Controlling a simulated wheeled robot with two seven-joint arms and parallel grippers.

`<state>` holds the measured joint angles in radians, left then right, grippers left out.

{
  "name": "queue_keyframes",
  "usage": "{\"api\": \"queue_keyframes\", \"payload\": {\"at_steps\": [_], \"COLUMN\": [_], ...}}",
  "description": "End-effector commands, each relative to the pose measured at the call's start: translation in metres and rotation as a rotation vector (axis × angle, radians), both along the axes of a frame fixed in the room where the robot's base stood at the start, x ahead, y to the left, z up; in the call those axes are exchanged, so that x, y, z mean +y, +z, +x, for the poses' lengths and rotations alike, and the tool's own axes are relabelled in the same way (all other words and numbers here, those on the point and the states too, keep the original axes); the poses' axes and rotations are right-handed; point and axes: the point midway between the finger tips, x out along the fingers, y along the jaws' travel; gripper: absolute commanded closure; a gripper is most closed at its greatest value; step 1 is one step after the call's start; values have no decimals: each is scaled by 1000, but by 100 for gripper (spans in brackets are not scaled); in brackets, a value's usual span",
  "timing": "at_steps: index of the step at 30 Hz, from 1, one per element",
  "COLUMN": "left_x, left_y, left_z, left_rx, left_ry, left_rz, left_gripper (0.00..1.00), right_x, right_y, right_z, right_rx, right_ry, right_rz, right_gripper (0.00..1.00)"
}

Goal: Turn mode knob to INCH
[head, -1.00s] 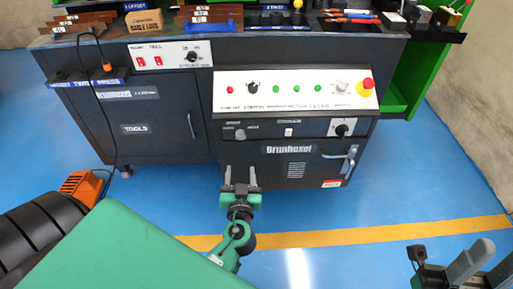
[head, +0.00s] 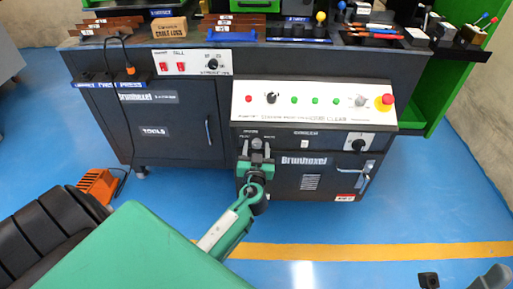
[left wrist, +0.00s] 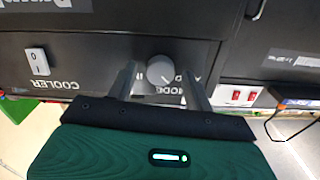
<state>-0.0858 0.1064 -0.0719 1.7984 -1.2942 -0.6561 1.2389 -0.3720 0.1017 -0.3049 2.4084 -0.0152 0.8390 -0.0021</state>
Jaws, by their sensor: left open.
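The mode knob is a round grey dial (left wrist: 160,70) on the dark front panel, with the partly covered MODE lettering beside it, upside down in the left wrist view. A pale mark on the dial points to the lower right there. In the head view the knob (head: 256,143) sits below the sloped control panel. My left gripper (head: 256,150) is open, its two fingers on either side of the knob; it also shows in the left wrist view (left wrist: 160,82). I cannot tell whether they touch it. The INCH label is not readable. My right gripper (head: 462,279) is cut off at the lower right.
The COOLER switch (left wrist: 38,62) is beside the knob. Above it, the white control panel (head: 312,114) carries several buttons, knobs and a red emergency stop (head: 384,103). A handle (head: 366,175) projects at the right. Blue floor (head: 340,222) lies clear in front.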

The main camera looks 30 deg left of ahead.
Motion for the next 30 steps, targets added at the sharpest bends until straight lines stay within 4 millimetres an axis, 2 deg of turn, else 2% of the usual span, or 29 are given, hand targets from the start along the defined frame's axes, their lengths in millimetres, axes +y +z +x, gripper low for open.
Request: {"api": "queue_keyframes", "payload": {"at_steps": [10,17,30], "left_x": [2,2,2], "left_y": [0,0,0], "left_z": [3,3,3], "left_rx": [0,0,45], "left_ry": [0,0,0], "left_rz": [0,0,76], "left_gripper": [48,93,93], "right_x": [0,0,-2], "right_y": [0,0,-1], "right_z": [0,0,-5], "right_rx": [0,1,-29], "right_ry": [0,0,-2], "right_rz": [0,0,5], "right_gripper": [64,64,64]}}
